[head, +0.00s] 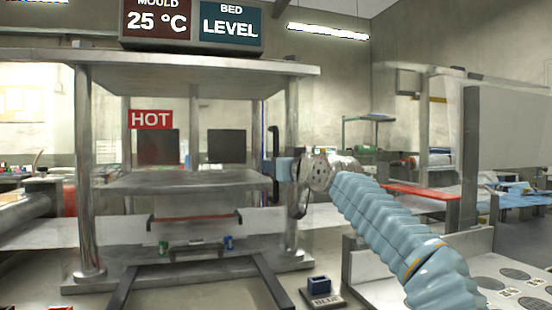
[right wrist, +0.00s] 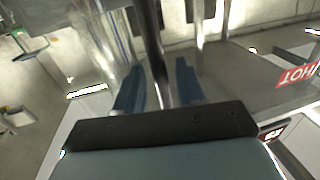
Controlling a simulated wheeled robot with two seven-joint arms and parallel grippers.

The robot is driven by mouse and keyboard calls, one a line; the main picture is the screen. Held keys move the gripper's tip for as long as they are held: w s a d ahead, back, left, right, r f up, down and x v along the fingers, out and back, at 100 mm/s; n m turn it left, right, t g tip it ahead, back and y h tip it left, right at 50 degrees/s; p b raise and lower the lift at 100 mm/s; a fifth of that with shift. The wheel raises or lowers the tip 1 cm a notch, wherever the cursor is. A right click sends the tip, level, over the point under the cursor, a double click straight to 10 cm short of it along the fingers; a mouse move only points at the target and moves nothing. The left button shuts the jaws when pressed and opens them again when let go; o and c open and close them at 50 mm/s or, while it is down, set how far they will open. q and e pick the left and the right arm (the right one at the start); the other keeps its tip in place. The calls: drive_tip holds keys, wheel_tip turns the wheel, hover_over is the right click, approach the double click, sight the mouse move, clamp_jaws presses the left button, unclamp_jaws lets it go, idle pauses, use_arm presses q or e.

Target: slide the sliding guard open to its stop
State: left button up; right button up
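The press (head: 190,180) stands at the left, with metal posts and a red HOT sign (head: 151,120). The sliding guard seems to be a clear panel across its front; its edges are hard to make out. A dark upright handle (head: 272,145) shows near the right front post. My right gripper (head: 284,169) is beside this handle, partly hidden by its own wrist. In the right wrist view its blue fingers (right wrist: 158,88) stand apart, with an upright bar (right wrist: 158,60) between them and gaps visible on both sides. My left gripper is in neither view.
Dark rails (head: 268,282) run forward from the press base. A small blue block on a holder marked BLUE (head: 319,285) stands right of them. A pale tray with grey discs (head: 500,285) lies at the lower right, near my right arm.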

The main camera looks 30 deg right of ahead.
drive_tip(key=shift+w, duration=0.55)
clamp_jaws()
